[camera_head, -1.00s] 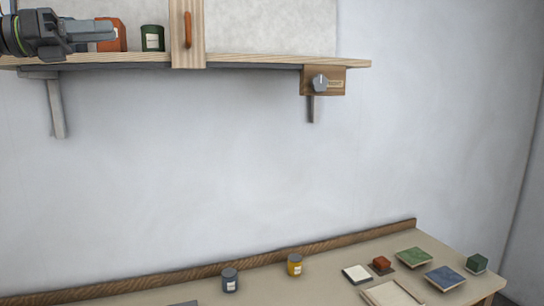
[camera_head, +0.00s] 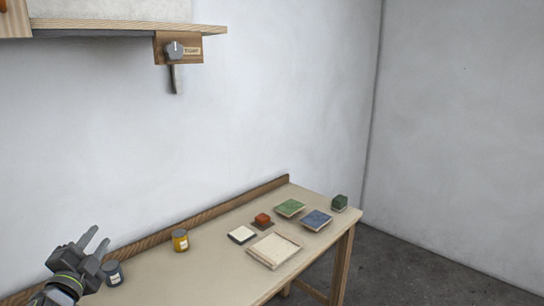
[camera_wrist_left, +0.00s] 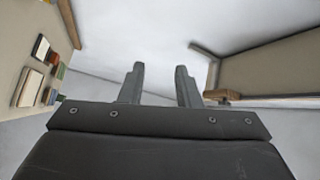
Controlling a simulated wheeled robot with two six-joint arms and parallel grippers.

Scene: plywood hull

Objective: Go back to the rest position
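My left gripper (camera_head: 91,243) is at the lower left of the head view, in front of the wall and above the table's left part. Its two fingers are apart with nothing between them. In the left wrist view the fingers (camera_wrist_left: 160,84) are also apart and empty, with the white wall beyond. My right gripper is in neither view.
The table (camera_head: 205,264) holds a grey jar (camera_head: 113,274) near my left gripper, a yellow jar (camera_head: 180,241), a cream tray (camera_head: 273,250), a red block (camera_head: 262,220), and green and blue tiles. A wall shelf (camera_head: 130,27) with a knob (camera_head: 174,50) is above. Floor is clear at right.

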